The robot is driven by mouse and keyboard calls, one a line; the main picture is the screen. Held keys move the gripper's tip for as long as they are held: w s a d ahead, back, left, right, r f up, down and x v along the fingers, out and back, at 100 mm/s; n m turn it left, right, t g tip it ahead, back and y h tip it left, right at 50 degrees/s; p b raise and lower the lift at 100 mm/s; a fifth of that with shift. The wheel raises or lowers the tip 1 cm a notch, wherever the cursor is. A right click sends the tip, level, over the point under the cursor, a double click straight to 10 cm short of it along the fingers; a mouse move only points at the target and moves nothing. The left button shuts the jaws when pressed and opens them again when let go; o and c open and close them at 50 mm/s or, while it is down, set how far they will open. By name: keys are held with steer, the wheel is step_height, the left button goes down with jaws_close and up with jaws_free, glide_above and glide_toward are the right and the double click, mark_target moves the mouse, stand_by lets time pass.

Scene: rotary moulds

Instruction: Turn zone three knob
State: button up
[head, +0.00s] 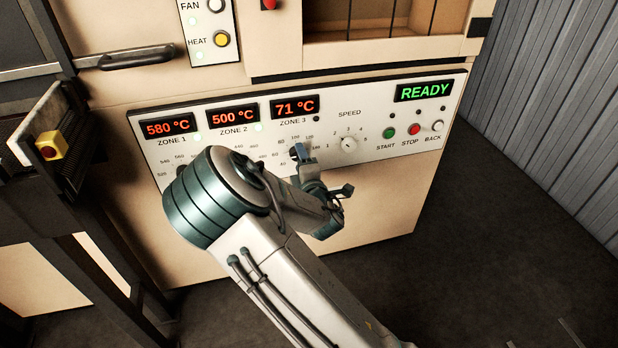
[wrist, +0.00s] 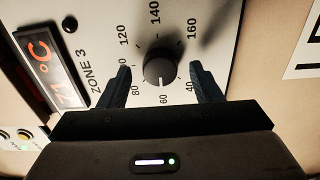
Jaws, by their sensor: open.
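The zone three knob (wrist: 159,68) is a dark round dial with a white pointer mark, on a white panel face. In the wrist view its pointer is toward 60 on the printed scale. My gripper (wrist: 163,78) is open, with one finger on each side of the knob and a visible gap to both. In the head view my gripper (head: 300,155) is at the panel below the zone 3 display (head: 295,107), which reads 71 °C, and the arm hides the knob. The zone 3 display also shows in the wrist view (wrist: 47,72).
The control panel (head: 225,138) carries the zone 1 display (head: 168,127) at 580 °C, the zone 2 display (head: 233,115) at 500 °C, and a speed knob (head: 348,144). Start (head: 388,133), stop (head: 414,129) and back (head: 437,126) buttons are at right. Open floor lies right.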

steer(key=p+v, duration=0.8)
steer(key=v, duration=0.4)
steer(key=shift+s, duration=0.25)
steer(key=shift+d, duration=0.1)
steer(key=d+r+m+g+h+p, duration=0.5)
steer(key=d+r+m+g+p, duration=0.3)
steer(key=m, duration=0.6)
steer(key=s+d+r+m+g+p, duration=0.3)
steer(key=s+r, duration=0.7)
steer(key=r, duration=0.2)
steer(key=s+d+r+m+g+p, duration=0.3)
steer(key=s+r+m+p, duration=0.1)
steer(key=s+r, duration=0.7)
steer(key=shift+r+g, duration=0.3)
steer(key=shift+r, duration=0.5)
